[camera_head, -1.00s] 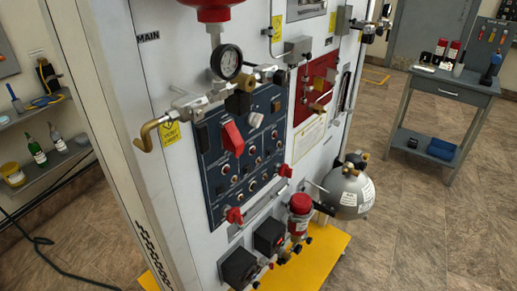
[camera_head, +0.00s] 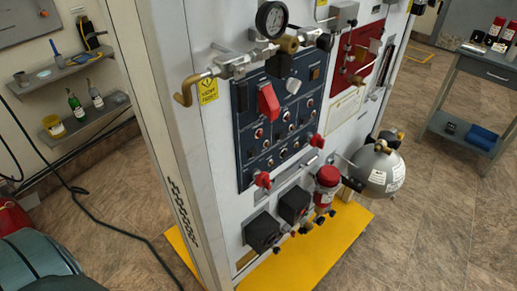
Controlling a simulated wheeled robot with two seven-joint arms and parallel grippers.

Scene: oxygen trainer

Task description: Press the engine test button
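A dark blue control panel (camera_head: 246,150) is set in the front of the white trainer cabinet, near the middle of the picture. It carries a large red switch handle (camera_head: 268,103), a pale knob (camera_head: 292,86) and several small round buttons or indicators. The labels are too small to read, so I cannot tell which one is the engine test button. Two red knobs stand at the panel's lower edge, one at the lower left (camera_head: 263,180) and one further right (camera_head: 317,141). Neither of my grippers is in view.
Brass and steel pipework with a round gauge (camera_head: 272,19) juts out above the panel. Black boxes (camera_head: 263,232) and a grey sphere (camera_head: 379,170) protrude below and right. A yellow base plate (camera_head: 340,240) lies on the floor. A side table (camera_head: 470,95) stands at right.

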